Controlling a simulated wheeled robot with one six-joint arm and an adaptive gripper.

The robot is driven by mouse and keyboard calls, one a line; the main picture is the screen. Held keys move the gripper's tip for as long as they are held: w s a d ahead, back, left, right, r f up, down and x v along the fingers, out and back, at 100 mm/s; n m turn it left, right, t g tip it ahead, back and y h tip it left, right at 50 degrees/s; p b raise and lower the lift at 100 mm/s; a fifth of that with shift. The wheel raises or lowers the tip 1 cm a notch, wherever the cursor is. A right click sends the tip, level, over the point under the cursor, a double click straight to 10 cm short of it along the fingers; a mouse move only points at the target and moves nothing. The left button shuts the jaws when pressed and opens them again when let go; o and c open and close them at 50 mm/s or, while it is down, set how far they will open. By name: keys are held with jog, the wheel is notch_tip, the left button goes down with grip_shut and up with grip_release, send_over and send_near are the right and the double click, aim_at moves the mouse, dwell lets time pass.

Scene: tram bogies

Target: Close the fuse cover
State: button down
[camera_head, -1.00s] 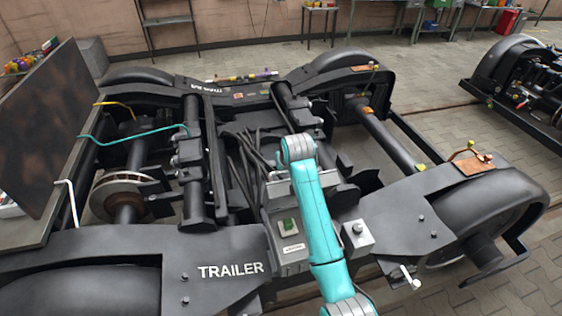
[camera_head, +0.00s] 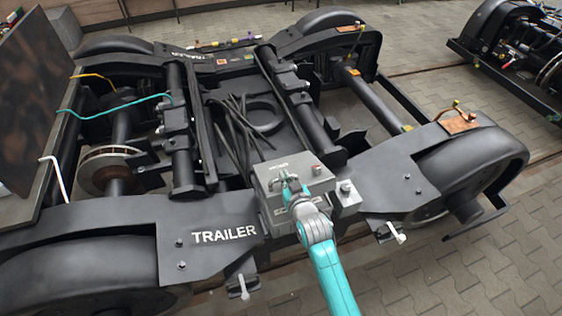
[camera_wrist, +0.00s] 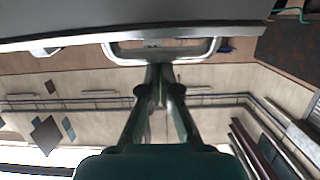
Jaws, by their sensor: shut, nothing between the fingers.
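The grey fuse box (camera_head: 268,201) sits on the near middle of the trailer bogie, right of the TRAILER lettering. Its pale grey cover (camera_head: 265,177) carries a small label. My arm hides part of it, and I cannot tell whether any gap is left at its edge. My gripper (camera_head: 288,182) is over the front part of the box. In the wrist view a grey surface fills the top, with a pale loop handle (camera_wrist: 214,50) at its edge. My gripper (camera_wrist: 159,68) is shut and empty, its fingertips at the handle; contact is unclear.
A small grey block with a knob (camera_head: 346,195) stands right of the box. Dark cables (camera_head: 237,130) lie behind it. The bogie frame (camera_head: 200,236) and wheel covers (camera_head: 472,160) surround the spot. A dark upright panel (camera_head: 35,100) stands at left. Paved floor is free at lower right.

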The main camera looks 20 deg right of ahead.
jog(key=s+f, duration=0.6)
jog(key=f, duration=0.3)
jog(key=shift+s+f, duration=0.25)
jog(key=shift+f, duration=0.05)
jog(key=r+v, duration=0.1)
jog(key=v, duration=1)
jog(key=shift+t, duration=0.4)
jog(key=shift+s+r, duration=0.15)
